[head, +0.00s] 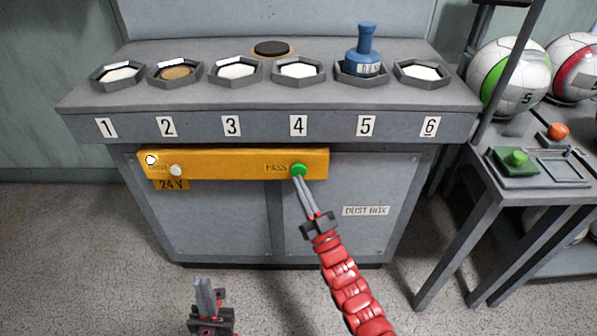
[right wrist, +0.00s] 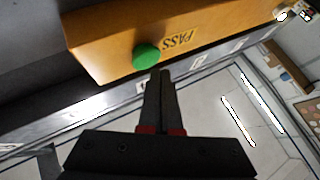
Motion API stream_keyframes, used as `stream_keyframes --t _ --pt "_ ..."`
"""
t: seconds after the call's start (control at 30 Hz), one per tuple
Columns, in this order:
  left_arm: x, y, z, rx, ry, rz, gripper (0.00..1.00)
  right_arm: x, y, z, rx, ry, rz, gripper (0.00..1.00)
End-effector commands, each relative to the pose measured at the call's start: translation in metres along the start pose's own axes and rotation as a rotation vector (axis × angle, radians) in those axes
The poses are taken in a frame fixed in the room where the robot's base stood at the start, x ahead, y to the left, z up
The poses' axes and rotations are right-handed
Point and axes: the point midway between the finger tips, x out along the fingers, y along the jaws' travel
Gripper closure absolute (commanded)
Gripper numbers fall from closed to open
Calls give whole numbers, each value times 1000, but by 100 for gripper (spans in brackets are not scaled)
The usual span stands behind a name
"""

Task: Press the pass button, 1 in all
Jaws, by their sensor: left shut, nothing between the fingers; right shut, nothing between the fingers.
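The green pass button (head: 298,170) sits at the right end of the yellow panel (head: 225,163), beside the word PASS. In the right wrist view the green button (right wrist: 146,56) is just beyond my fingertips. My right gripper (head: 298,178) is shut and empty, with its tips at the lower edge of the button. I cannot tell whether they touch it. In the right wrist view my right gripper (right wrist: 160,72) points at the button. My left gripper (head: 201,281) is shut and empty, low in front of the cabinet, well away from the panel.
A white button (head: 176,170) is at the panel's left end. Above is a counter (head: 200,98) with numbered hexagonal holders; a blue stamp-like tool (head: 366,52) stands at number 5.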

Motion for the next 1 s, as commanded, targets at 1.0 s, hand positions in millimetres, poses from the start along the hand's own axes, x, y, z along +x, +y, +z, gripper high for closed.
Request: stream_keyframes --t 1.0 --pt "-10 0 2 0 0 0 100 8 6 6 0 1 -1 100"
